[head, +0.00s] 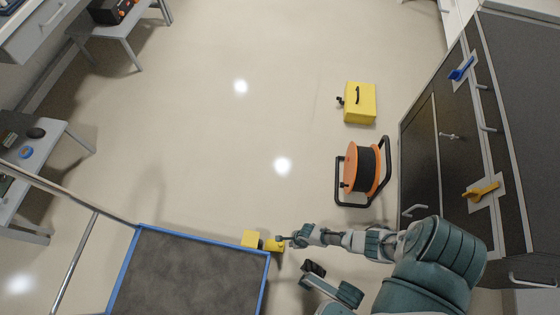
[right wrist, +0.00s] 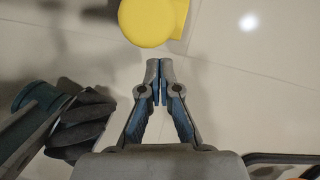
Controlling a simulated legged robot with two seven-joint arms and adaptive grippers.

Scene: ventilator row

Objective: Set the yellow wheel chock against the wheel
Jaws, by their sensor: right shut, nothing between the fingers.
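The yellow wheel chock (head: 250,239) is on the floor by the right end of the cart's far blue edge in the head view. It shows as a block with a rounded part on its right side. In the right wrist view the chock (right wrist: 150,20) is cut off by the top edge. My right gripper (head: 283,240) is just right of the rounded part. In the right wrist view the gripper (right wrist: 159,68) is shut and empty, its tips pointing at the chock with a small gap showing. The wheel is not visible. My left gripper is not in view.
The cart (head: 190,275) has a grey deck, blue rim and metal handle. An orange cable reel (head: 352,168) and a yellow case (head: 360,104) stand on the floor at right, beside dark cabinets (head: 421,150). Tables (head: 60,150) line the left. The middle floor is clear.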

